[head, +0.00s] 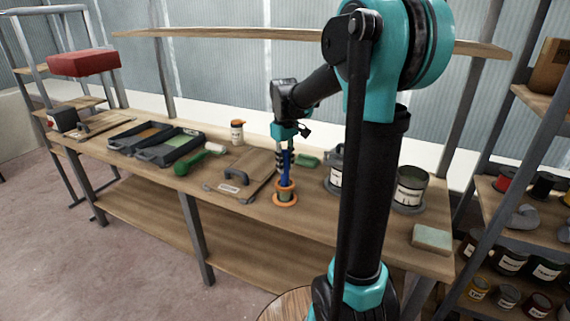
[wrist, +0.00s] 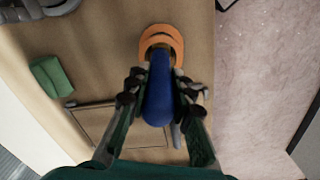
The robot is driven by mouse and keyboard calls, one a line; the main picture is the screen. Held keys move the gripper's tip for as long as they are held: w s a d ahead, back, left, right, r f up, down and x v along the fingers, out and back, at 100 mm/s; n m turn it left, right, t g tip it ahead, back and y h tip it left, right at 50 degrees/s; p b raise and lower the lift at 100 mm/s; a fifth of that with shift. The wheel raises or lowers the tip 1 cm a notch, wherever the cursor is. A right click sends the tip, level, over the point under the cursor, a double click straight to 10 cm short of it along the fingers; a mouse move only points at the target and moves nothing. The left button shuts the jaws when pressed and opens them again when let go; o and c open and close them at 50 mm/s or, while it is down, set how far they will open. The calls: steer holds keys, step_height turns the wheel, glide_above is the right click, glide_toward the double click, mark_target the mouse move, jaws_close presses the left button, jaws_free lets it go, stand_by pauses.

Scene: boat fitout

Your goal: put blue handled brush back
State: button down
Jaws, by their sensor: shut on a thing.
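My gripper (head: 285,158) is over the workbench, pointing down, with its fingers closed on the blue handled brush (head: 286,170). In the wrist view the blue handle (wrist: 158,92) lies between the two fingers. The brush is about upright in the head view. Its lower end meets the small pot with orange rings (head: 286,200), which stands near the bench's front edge. The orange rim also shows just beyond the handle in the wrist view (wrist: 162,36). The bristles are hidden, and I cannot tell how deep the brush is in the pot.
A board with a dark handle (head: 238,180) lies left of the pot. A green block (head: 307,160) lies behind it. Labelled cans (head: 410,188) and a pale green sponge (head: 432,238) are to the right. Paint trays (head: 168,146) and a green-handled roller (head: 190,164) are farther left.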

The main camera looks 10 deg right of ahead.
steer(key=shift+f, duration=0.1)
steer(key=c, duration=1.3)
jaws_free()
step_height(320, 180, up, 12)
steer(key=shift+a+r, duration=0.1)
steer(key=shift+r, duration=0.05)
